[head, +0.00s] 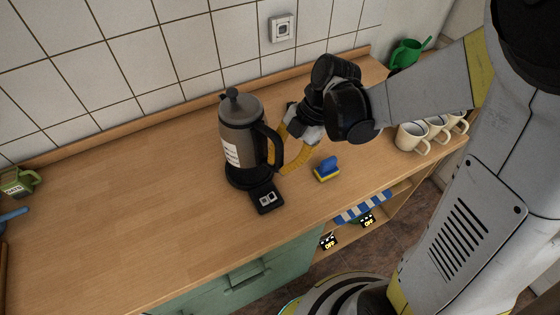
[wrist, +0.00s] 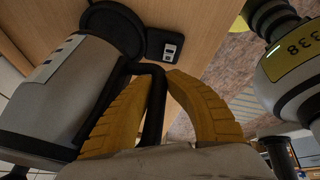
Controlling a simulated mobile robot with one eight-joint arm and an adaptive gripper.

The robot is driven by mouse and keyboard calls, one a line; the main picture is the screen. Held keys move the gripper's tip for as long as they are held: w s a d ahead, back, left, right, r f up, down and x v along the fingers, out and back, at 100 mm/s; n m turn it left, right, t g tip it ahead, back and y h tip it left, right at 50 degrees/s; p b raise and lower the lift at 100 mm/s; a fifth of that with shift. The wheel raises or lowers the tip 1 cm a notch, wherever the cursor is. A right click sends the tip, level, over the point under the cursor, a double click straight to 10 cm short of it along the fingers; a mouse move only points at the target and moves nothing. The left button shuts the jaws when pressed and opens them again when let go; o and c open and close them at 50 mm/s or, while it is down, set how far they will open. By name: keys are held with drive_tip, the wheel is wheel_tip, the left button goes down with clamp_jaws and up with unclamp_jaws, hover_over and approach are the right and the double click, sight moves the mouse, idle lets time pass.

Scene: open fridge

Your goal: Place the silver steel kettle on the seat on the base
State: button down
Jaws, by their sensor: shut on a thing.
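The silver steel kettle (head: 238,128) stands upright, its black handle toward my gripper, on the right in the head view. It fills the left of the wrist view (wrist: 60,90). The black base (head: 240,182) is directly below it, with a switch panel (head: 267,197) at its front. In the wrist view much of the round base (wrist: 112,28) shows beyond the kettle's bottom edge; I cannot tell whether they touch. My gripper (head: 279,160) is shut on the handle, its yellow fingers on either side of it in the wrist view (wrist: 150,85).
A blue and yellow sponge (head: 327,170) lies right of the base. Several cream mugs (head: 411,137) and a green watering can (head: 406,53) stand farther right. The counter left of the kettle is clear; the tiled wall is behind.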

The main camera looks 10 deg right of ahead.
drive_tip(key=shift+f+b, duration=2.5)
drive_tip(key=shift+f, duration=0.4)
drive_tip(key=shift+f+b, duration=0.5)
drive_tip(key=shift+f, duration=0.05)
drive_tip(key=c, duration=1.3)
unclamp_jaws()
drive_tip(key=shift+c, duration=0.2)
drive_tip(key=v, duration=1.2)
